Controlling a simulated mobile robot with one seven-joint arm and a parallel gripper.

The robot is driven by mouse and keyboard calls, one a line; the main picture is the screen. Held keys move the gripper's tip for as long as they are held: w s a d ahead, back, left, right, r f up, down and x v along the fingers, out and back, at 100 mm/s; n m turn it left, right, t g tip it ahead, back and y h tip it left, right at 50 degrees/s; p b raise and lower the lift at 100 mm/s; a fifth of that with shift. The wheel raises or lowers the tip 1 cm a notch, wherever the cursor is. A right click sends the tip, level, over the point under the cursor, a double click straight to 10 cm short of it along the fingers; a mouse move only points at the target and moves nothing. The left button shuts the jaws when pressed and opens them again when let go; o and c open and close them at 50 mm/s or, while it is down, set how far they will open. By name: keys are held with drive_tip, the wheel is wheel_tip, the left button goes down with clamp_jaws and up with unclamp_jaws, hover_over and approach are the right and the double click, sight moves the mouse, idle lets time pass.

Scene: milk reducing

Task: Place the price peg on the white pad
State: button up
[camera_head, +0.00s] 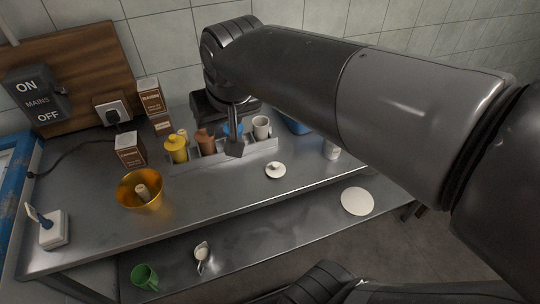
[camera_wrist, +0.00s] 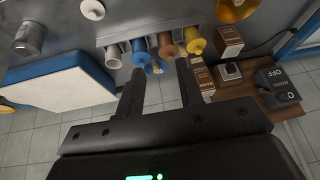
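My gripper (camera_head: 236,150) points down at the rack at the back of the metal counter. In the wrist view its fingers (camera_wrist: 160,68) are apart, with nothing clearly held between them. A flat white disc (camera_head: 358,201) lies at lower right. I cannot tell which of these is the white pad.
The rack (camera_head: 262,146) holds yellow (camera_head: 176,150), brown (camera_head: 206,142), blue and white (camera_head: 261,127) cylinders. A gold bowl (camera_head: 139,190), brown cartons (camera_head: 130,150) and a small white lid (camera_head: 275,170) stand nearby. A green cup (camera_head: 145,276) is on the lower shelf. The counter's front middle is clear.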

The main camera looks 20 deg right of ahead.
drive_tip(key=s+d+f+m+h, duration=0.1)
drive_tip(key=s+d+f, duration=0.3)
drive_tip(key=s+d, duration=0.3)
drive_tip(key=shift+s+t, duration=0.3)
drive_tip(key=shift+s, duration=0.55)
drive_tip(key=shift+r, duration=0.1)
